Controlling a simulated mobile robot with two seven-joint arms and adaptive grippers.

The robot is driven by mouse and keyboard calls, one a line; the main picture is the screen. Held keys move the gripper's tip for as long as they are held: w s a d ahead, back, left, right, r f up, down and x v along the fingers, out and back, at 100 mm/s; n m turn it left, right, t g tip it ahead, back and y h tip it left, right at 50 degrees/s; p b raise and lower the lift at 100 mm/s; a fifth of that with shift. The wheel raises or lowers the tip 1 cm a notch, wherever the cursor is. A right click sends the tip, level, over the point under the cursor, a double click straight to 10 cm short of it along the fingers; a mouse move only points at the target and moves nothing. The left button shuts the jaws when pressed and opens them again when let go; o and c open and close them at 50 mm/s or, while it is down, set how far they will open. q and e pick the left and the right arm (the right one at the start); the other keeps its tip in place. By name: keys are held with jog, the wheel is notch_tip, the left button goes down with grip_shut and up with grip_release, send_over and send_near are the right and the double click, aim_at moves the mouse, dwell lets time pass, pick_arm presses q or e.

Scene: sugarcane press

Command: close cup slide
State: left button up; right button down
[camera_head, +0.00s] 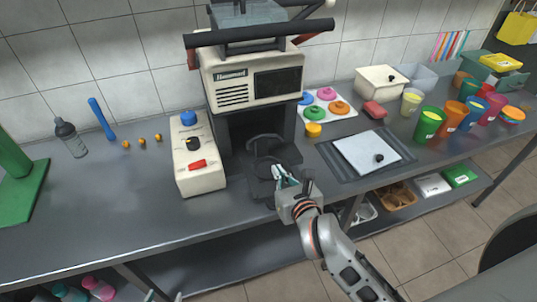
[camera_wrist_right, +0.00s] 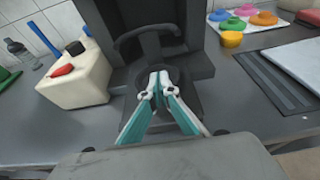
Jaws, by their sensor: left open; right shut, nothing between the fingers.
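The cream press machine (camera_head: 252,82) stands at the back middle with a dark recess below its head. The black cup slide (camera_head: 260,188) extends from the recess at the press's foot, with a curved holder above it. No cup is visible on it. In the right wrist view, the slide (camera_wrist_right: 185,98) lies around and beyond the fingertips. My right gripper (camera_head: 281,172) is shut and empty at the slide's front; contact is unclear. Its teal fingers meet at their tips in the wrist view (camera_wrist_right: 158,84). My left gripper (camera_head: 164,297) shows only its tips at the bottom edge, apart and empty.
A cream control box (camera_head: 196,162) with blue and black knobs and a red switch stands left of the press. A dark mat with a white board (camera_head: 367,152) lies right. Several coloured cups (camera_head: 428,124) stand far right. The counter's left front is clear.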

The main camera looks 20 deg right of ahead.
aim_at(265, 150)
pick_arm(q)
jog(key=shift+w+a+r+p, duration=0.15)
jog(key=shift+w+r+p, duration=0.05)
jog(key=shift+r+p, duration=0.25)
pick_arm(e)
jog(key=x, duration=0.5)
jog(key=r+x, duration=0.1)
jog(key=x, duration=0.2)
jog(key=shift+w, duration=0.45)
pick_arm(q)
jog(key=shift+f, duration=0.1)
jog(key=shift+f, duration=0.1)
pick_arm(e)
jog(key=shift+w+a, duration=0.1)
jog(key=shift+w, duration=0.05)
